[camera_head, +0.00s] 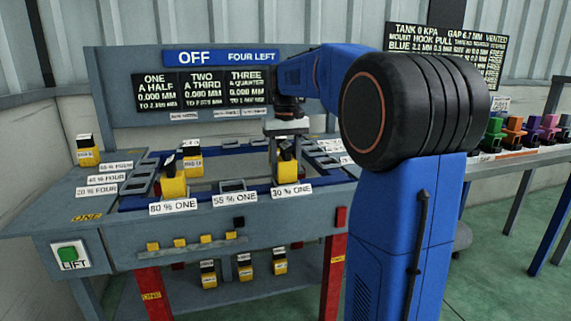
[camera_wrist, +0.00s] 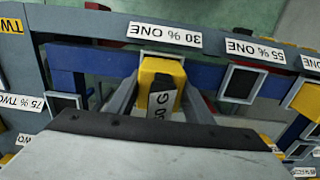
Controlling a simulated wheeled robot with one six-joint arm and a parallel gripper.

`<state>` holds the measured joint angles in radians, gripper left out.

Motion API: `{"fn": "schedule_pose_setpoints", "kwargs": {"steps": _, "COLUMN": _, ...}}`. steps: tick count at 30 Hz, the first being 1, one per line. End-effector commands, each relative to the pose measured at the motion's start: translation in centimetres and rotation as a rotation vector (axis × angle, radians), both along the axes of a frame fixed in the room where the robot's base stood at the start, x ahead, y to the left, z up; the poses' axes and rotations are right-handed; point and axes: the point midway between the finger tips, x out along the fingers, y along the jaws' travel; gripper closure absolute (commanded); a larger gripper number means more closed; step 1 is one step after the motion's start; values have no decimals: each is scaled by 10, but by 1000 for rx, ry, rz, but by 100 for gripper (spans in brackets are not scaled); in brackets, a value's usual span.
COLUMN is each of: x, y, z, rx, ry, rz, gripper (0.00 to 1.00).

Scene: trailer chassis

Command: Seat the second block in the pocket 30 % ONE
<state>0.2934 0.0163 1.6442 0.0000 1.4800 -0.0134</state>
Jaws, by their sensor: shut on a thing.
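My gripper (camera_head: 286,147) points down over the front rail and is shut on a yellow block with a black top (camera_head: 287,172). In the wrist view my gripper (camera_wrist: 160,105) has a grey finger on each side of the yellow block (camera_wrist: 159,71), which bears a white label. The block is upright directly behind the 30 % ONE label (camera_head: 292,191), at that pocket. The pocket is mostly hidden by the block, so I cannot tell how deep it sits. Another yellow block (camera_head: 173,186) stands upright behind the leftmost front ONE label.
The 55 % ONE pocket (camera_head: 233,186) is empty. More yellow blocks stand behind the rail (camera_head: 193,167), at the bench's left (camera_head: 88,155) and on the lower shelf (camera_head: 245,272). A sign reads OFF, FOUR LEFT (camera_head: 220,57). A green LIFT button (camera_head: 69,255) is on the front.

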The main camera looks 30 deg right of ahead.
Motion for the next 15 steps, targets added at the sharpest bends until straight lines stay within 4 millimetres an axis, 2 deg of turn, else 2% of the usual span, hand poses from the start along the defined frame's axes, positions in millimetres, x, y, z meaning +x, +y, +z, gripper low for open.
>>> {"fn": "schedule_pose_setpoints", "kwargs": {"steps": 15, "x": 0, "y": 0, "z": -8, "rx": -1, "ry": -2, "rz": 0, "gripper": 100}}
